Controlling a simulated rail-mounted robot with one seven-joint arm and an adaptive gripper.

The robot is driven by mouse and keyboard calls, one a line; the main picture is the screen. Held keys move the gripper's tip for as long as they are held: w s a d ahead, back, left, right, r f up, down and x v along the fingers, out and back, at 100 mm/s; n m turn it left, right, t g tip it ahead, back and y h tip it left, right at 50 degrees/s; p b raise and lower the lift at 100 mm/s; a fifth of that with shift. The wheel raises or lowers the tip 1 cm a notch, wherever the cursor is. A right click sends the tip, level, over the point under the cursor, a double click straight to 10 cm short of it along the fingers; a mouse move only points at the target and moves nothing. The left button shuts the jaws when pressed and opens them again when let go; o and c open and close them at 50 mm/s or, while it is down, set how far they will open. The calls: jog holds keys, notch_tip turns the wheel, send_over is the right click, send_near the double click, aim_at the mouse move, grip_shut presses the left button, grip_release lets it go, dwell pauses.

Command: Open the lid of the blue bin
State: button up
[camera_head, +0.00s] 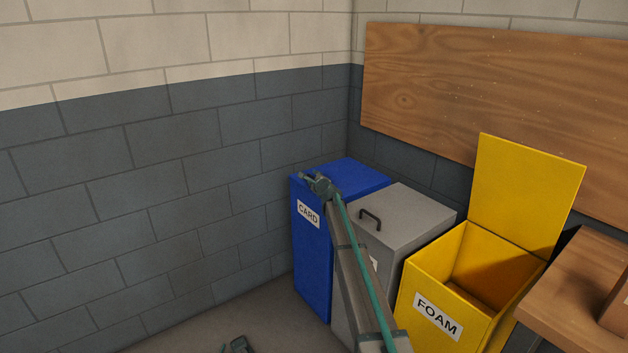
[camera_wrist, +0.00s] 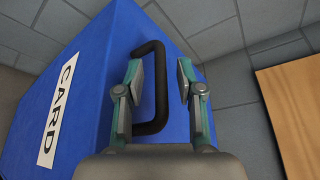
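The blue bin (camera_head: 311,254) with a CARD label stands in the corner, and its lid (camera_head: 349,171) is down. It fills much of the wrist view (camera_wrist: 95,65). A dark handle (camera_wrist: 152,126) on the lid shows in the wrist view. My gripper (camera_head: 318,184) is at the lid's front edge in the head view. In the wrist view my gripper (camera_wrist: 160,72) is open, with one side of the handle between its fingers; I cannot tell whether they touch it. In the head view my arm and gripper hide the handle.
A closed grey bin (camera_head: 415,215) with a handle stands right of the blue bin. A yellow FOAM bin (camera_head: 413,293) stands open further right, its lid raised. A wooden table (camera_head: 575,275) is at far right. Walls close in behind and to the left.

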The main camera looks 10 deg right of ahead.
grip_shut()
dwell(0.3)
